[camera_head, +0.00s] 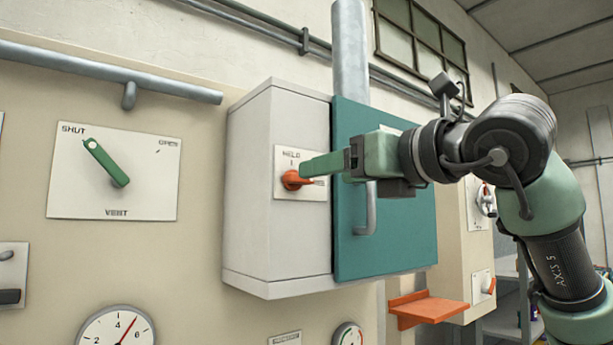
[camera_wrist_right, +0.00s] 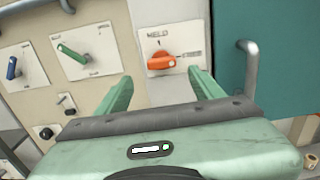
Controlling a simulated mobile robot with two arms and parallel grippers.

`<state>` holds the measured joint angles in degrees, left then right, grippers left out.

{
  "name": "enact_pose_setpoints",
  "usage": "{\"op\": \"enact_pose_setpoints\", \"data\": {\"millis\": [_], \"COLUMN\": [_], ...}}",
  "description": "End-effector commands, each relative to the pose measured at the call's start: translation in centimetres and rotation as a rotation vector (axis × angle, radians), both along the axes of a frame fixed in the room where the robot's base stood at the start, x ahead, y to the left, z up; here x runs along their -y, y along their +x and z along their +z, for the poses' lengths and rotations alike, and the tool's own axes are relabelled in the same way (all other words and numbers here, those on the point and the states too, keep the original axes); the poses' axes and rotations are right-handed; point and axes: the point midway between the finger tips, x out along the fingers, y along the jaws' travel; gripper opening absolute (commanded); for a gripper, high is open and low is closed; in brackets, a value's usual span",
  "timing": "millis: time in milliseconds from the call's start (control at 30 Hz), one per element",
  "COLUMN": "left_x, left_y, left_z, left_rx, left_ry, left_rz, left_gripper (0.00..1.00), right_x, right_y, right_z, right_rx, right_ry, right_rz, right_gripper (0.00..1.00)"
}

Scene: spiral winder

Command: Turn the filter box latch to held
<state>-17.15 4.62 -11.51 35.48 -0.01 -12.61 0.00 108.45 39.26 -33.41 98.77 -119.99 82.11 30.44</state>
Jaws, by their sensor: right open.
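The filter box (camera_head: 278,240) is a pale grey wall box with a teal door (camera_head: 385,250). An orange latch knob (camera_head: 291,181) sits on a white plate (camera_head: 287,157) on its side; the knob also shows in the wrist view (camera_wrist_right: 161,62). "HELD" is printed above the knob, and a second label, apparently "FREE", is to its right. The knob lies roughly sideways, in line with that right label. My right gripper (camera_head: 304,168) is open in front of the plate, its green fingers (camera_wrist_right: 160,76) spread left and right of the knob with gaps. My left gripper is out of view.
A vent plate with a green lever (camera_head: 106,163) is on the wall at left. A gauge (camera_head: 117,328) is below it. The door handle (camera_head: 369,210) juts out below my right gripper, and an orange shelf (camera_head: 428,309) is lower right.

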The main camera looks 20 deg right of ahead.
Motion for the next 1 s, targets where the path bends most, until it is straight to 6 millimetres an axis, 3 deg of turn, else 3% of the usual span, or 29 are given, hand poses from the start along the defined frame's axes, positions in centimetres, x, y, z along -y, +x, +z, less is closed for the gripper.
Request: {"op": "enact_pose_setpoints", "data": {"millis": [500,867,1000], "left_x": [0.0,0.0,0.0], "left_y": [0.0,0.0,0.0], "left_z": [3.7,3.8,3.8], "left_rx": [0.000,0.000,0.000], "left_ry": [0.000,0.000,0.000], "left_rz": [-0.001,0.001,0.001], "left_gripper": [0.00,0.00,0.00], "right_x": [-2.2,-2.4,-2.4], "right_y": [6.5,7.1,7.1], "right_z": [0.3,0.1,0.1], "right_rx": [-0.003,-0.001,-0.001], "right_ry": [-0.001,0.000,0.000], "right_rz": [-0.008,-0.007,-0.007], "right_gripper": [0.67,0.67,0.31]}}
